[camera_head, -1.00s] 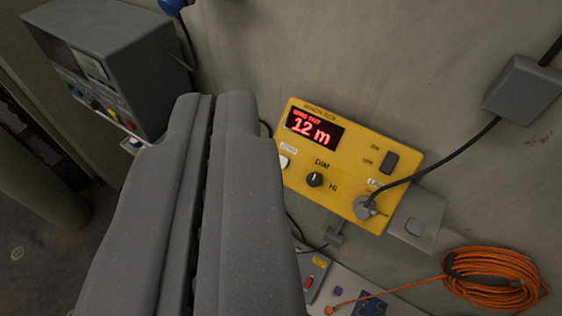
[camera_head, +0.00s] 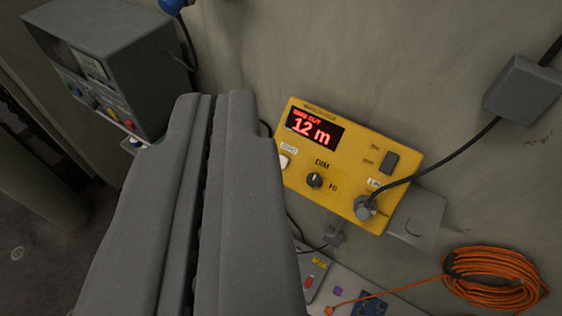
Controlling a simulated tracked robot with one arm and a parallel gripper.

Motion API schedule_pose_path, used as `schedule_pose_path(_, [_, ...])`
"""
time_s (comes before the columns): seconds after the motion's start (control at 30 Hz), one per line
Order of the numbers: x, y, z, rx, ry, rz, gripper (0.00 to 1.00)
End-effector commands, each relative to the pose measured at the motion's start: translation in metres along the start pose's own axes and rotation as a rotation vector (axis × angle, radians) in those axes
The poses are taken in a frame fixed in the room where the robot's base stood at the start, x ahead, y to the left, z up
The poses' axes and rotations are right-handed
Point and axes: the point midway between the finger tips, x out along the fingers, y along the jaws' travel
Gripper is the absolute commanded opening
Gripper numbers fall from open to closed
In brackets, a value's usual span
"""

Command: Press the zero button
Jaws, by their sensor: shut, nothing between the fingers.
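A yellow box (camera_head: 345,195) is mounted on the wall, tilted in the picture. Its red display (camera_head: 314,130) reads "12 m". The zero button (camera_head: 285,162) is a pale button at the box's left edge, below a small white label, partly hidden behind my gripper. A black dim knob (camera_head: 315,180) and a dark rocker switch (camera_head: 389,162) are on the same face. My gripper (camera_head: 215,97) is shut and empty, with its fingers together, to the left of the box in the picture. I cannot tell whether it touches the box.
A grey instrument case (camera_head: 110,62) with coloured terminals stands at upper left. A black cable (camera_head: 445,160) runs from the box's plug to a grey wall box (camera_head: 522,90). A coiled orange cable (camera_head: 492,278) lies at lower right. A panel with a red switch (camera_head: 309,282) is below.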

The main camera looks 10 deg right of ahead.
Motion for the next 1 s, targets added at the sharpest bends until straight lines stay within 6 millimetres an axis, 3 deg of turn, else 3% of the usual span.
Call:
schedule_pose_path(0.63, [0.007,-0.002,0.002,0.005,0.003,-0.009,0.00])
schedule_pose_path(0.77, [0.036,-0.009,0.014,0.026,0.015,-0.039,0.00])
schedule_pose_path(1.0, [0.125,-0.024,0.054,0.121,0.076,-0.105,0.00])
